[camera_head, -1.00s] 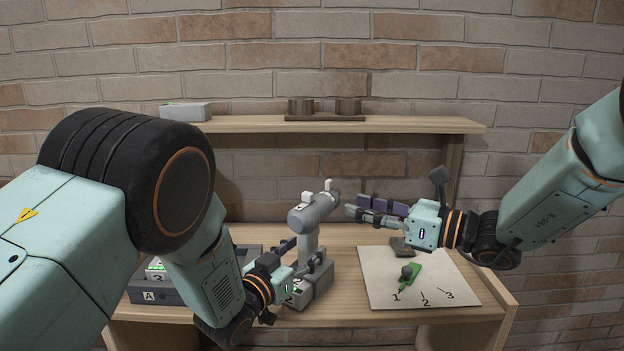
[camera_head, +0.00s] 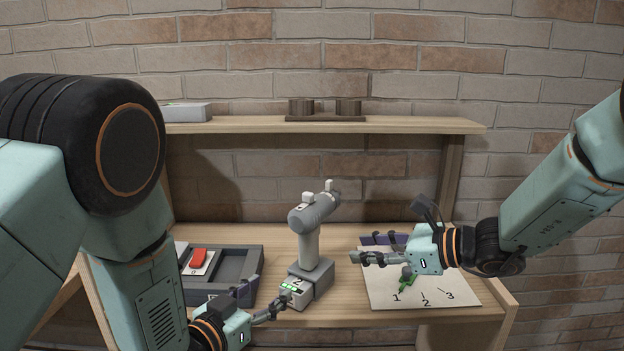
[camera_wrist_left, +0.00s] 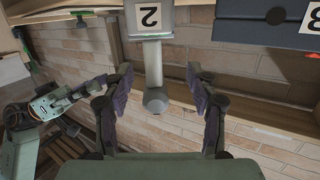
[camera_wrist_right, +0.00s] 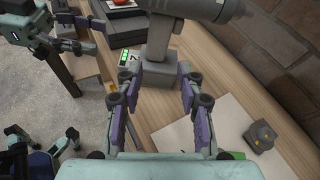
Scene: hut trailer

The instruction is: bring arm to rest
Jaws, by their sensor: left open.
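A grey power drill (camera_head: 312,215) stands upright on the table, its battery base (camera_head: 300,290) carrying a label 2 and green lights. My left gripper (camera_head: 268,293) is open and empty, low at the table's front near the battery base. In the left wrist view, the drill's base (camera_wrist_left: 148,17) shows upside down beyond the parted fingers. My right gripper (camera_head: 364,249) is open and empty to the right of the drill, above the white sheet. In the right wrist view, its fingers (camera_wrist_right: 165,92) are spread, with the drill beyond them.
A dark grey tray (camera_head: 256,264) with a red item (camera_head: 199,259) stands left of the drill. A white sheet (camera_head: 455,292) marked 1, 2, 3 bears a green item (camera_head: 408,277). A shelf (camera_head: 250,125) runs behind, holding a dark wooden holder (camera_head: 325,118).

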